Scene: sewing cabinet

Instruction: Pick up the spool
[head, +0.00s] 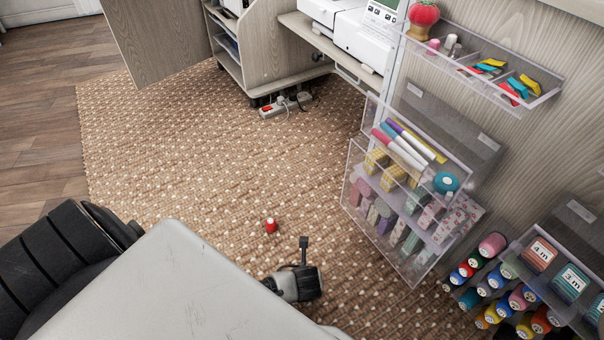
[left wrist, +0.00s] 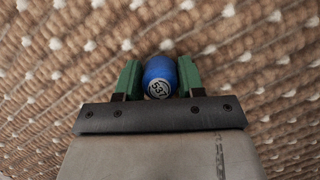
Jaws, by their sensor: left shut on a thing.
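In the left wrist view, a blue spool (left wrist: 160,77) with a white, numbered round label sits between the green fingers of my left gripper (left wrist: 160,80). The gripper is shut on it, one finger at each side. Patterned rug lies behind the spool; I cannot tell how far the spool is from it. I cannot make out the blue spool in my gripper in the head view. A small red spool-like object (head: 270,226) stands on the rug in the head view, apart from my arm. My right gripper is not in view.
A clear organizer (head: 352,205) with pens and fabric rolls is mounted at the right. Several coloured spools (head: 465,270) sit in a rack at the lower right. A power strip (head: 285,105) lies by the cabinet. The middle of the rug (head: 200,150) is clear.

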